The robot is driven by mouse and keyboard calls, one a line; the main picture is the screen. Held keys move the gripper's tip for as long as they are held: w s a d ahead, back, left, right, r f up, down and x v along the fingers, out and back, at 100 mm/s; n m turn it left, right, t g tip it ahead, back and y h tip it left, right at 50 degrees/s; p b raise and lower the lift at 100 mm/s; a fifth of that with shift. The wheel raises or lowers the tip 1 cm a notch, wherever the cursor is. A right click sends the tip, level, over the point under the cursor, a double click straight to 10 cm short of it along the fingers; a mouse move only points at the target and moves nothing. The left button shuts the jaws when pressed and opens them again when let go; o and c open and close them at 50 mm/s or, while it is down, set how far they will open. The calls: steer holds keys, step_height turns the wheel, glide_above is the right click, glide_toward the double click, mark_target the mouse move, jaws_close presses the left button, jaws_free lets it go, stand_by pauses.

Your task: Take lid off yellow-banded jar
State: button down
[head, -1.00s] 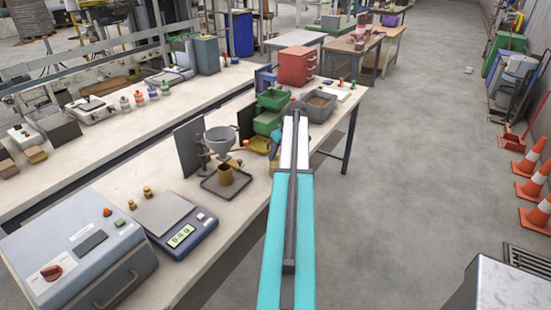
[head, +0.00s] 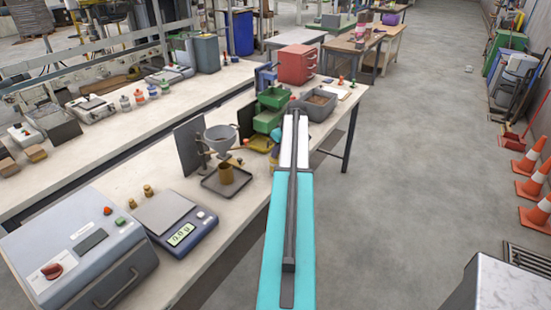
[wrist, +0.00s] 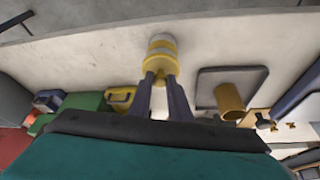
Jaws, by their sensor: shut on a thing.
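The yellow-banded jar (wrist: 162,46) shows in the wrist view, pale grey with yellow, over the pale bench top. My gripper (wrist: 162,76) has both dark fingers closed around the narrow yellow lid part (wrist: 161,65) at the near end of the jar. I cannot tell whether there is a gap between lid and jar body.
A dark tray (head: 208,186) with a brass cup (head: 226,174) stands close by; the cup also shows in the wrist view (wrist: 229,98). A yellow scoop (wrist: 119,98) and green bins (head: 268,121) lie on the other side. A scale (head: 187,232) stands nearer.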

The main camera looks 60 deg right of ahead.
steer(key=shift+r, duration=0.2)
steer(key=shift+r+b, duration=1.05)
steer(key=shift+r, duration=0.35)
steer(key=s+a+r+b, duration=0.1)
steer(key=s+b, duration=0.4)
steer(key=s, duration=1.1)
steer(key=shift+a+r, duration=0.4)
steer(key=shift+r, duration=0.05)
steer(key=shift+w, duration=0.1)
